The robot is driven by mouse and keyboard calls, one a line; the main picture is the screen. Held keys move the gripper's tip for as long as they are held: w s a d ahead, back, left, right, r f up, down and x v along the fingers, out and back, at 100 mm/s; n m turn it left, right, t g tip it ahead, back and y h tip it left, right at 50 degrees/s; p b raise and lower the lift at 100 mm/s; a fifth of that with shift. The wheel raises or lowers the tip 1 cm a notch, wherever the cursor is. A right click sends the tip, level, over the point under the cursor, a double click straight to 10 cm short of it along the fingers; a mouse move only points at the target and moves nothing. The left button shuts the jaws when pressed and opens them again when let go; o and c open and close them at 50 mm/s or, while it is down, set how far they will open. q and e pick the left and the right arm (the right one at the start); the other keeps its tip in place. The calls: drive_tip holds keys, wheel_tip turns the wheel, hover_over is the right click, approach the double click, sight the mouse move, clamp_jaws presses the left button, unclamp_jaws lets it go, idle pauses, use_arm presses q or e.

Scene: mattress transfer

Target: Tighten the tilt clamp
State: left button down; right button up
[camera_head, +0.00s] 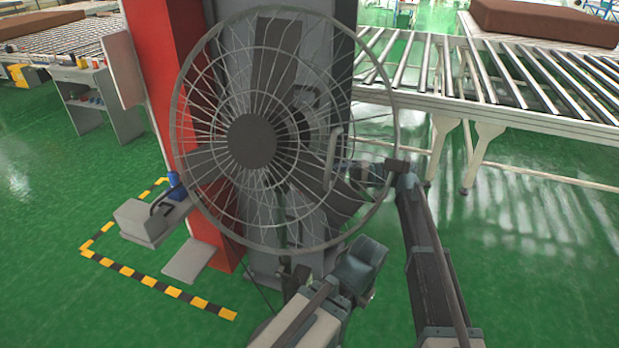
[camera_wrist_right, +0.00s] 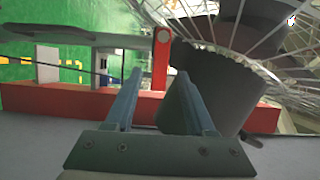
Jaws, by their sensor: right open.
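A large grey caged fan (camera_head: 250,140) stands in the middle of the head view, its round hub facing me. My right arm reaches up on the fan's right side, and its wrist bends in behind the cage, so the cage hides much of that hand. In the right wrist view my right gripper (camera_wrist_right: 159,73) is open, its two fingers apart. A short upright red lever with a pale round bolt head (camera_wrist_right: 162,36), possibly the tilt clamp, shows between and beyond the fingertips. The fan's dark housing (camera_wrist_right: 215,92) is just right of it. My left gripper cannot be made out.
A red and grey column (camera_head: 165,70) stands behind the fan. A roller conveyor (camera_head: 540,85) bears a brown mattress (camera_head: 545,22) at the back right. Yellow-black floor tape (camera_head: 150,280) marks the left.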

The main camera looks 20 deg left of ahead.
drive_tip(key=v, duration=1)
drive_tip(key=shift+d, duration=0.3)
drive_tip(key=s+d+f+m+t+h, duration=0.2)
drive_tip(key=s+d+f+t+h, duration=0.15)
drive_tip(key=s+d+f, duration=0.35)
drive_tip(key=s+d+f+m+t+h, duration=0.1)
drive_tip(key=s+d+f+t+h, duration=0.15)
drive_tip(key=s+f+h, duration=0.45)
drive_tip(key=s+d+f+m+t+h, duration=0.1)
drive_tip(key=s+d+f+h, duration=0.25)
drive_tip(key=d, duration=0.45)
drive_tip(key=s+d+f+h, duration=0.3)
drive_tip(key=d+f, duration=0.1)
drive_tip(key=d, duration=0.5)
drive_tip(key=s+a+r+n+h+p, duration=0.1)
drive_tip(key=s+a, duration=0.4)
drive_tip(key=a, duration=0.6)
drive_tip(key=r+n+p, duration=0.1)
drive_tip(key=n, duration=0.1)
drive_tip(key=shift+n+g, duration=0.3)
drive_tip(key=shift+g, duration=0.1)
